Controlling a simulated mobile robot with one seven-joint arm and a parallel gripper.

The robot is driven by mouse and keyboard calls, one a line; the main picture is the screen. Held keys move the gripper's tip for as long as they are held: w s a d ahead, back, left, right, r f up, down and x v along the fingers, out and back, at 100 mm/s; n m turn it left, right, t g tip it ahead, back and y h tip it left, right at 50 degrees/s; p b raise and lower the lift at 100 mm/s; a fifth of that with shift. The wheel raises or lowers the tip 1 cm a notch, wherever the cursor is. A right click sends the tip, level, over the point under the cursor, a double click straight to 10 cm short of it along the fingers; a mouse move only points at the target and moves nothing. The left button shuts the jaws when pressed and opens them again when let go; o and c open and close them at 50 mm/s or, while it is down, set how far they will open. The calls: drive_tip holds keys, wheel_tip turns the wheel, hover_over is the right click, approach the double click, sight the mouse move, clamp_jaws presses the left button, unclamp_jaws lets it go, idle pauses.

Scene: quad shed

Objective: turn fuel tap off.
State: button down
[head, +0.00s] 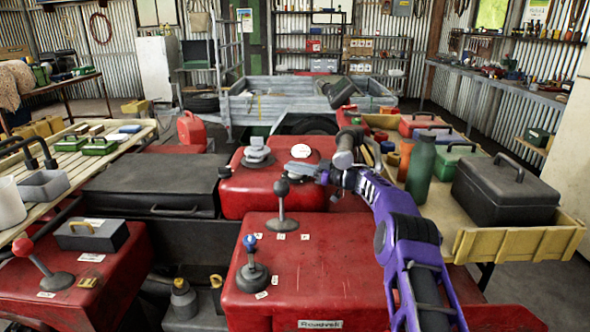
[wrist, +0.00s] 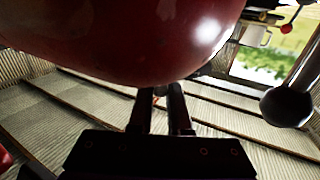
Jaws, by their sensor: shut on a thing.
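My gripper (wrist: 160,92) points up at the underside of a glossy red body (wrist: 130,40) in the wrist view. Its two dark fingers are close together, shut on a small dark piece between their tips, which appears to be the fuel tap. The tap's shape and its setting are hidden by the fingers and the red body. In the head view my gripper (head: 324,177) is low at the right edge of the red tank (head: 262,190), and the tap does not show there.
A black-knobbed lever (head: 281,190) and a blue-knobbed lever (head: 250,262) stand in front of the tank.

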drive_tip(key=shift+w+d+r+n+g+b, duration=0.1)
drive_tip(key=shift+d+n+g+b, duration=0.15)
drive_tip(key=shift+g, duration=0.25)
drive_tip(key=c, duration=0.9)
unclamp_jaws()
drive_tip(key=shift+o, duration=0.2)
drive_tip(key=shift+a, duration=0.15)
drive_tip(key=shift+w+d+m+t+p, duration=0.2)
drive_tip(key=shift+d+m+t+p, duration=0.1)
drive_tip(key=shift+m+t+p, duration=0.25)
drive_tip(key=shift+s+a+m+t+h+p, duration=0.2)
drive_tip(key=shift+m+t+h+p, duration=0.15)
drive_tip(key=shift+t, duration=0.3)
